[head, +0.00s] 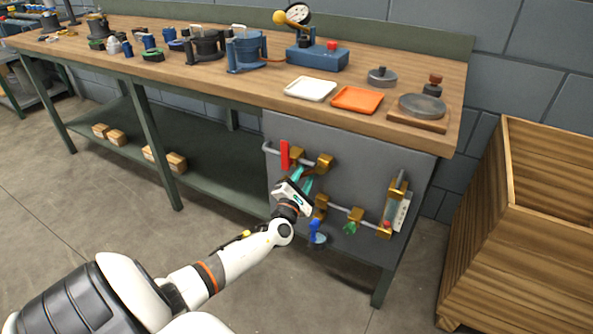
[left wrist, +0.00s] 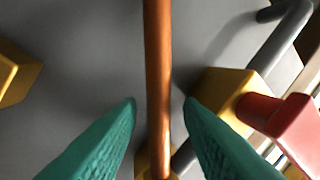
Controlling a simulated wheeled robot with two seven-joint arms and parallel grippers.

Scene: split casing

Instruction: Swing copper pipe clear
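The copper pipe (left wrist: 158,75) runs from the top to the bottom of the left wrist view, in front of a grey panel (head: 350,180). My left gripper (left wrist: 160,105) is open, with one teal finger on each side of the pipe. A gap shows between each fingertip and the pipe. How deep the pipe sits between the fingers is hard to tell. In the head view my left gripper (head: 302,178) is at the panel's left half and largely hides the pipe. My right gripper is in neither view.
Brass fittings (head: 325,163) sit around the gripper, with a red lever (head: 285,155) to its upper left. Below are a blue valve handle (head: 314,230) and a green one (head: 350,228). A wooden crate (head: 530,220) stands at the right. The workbench top (head: 270,82) overhangs the panel.

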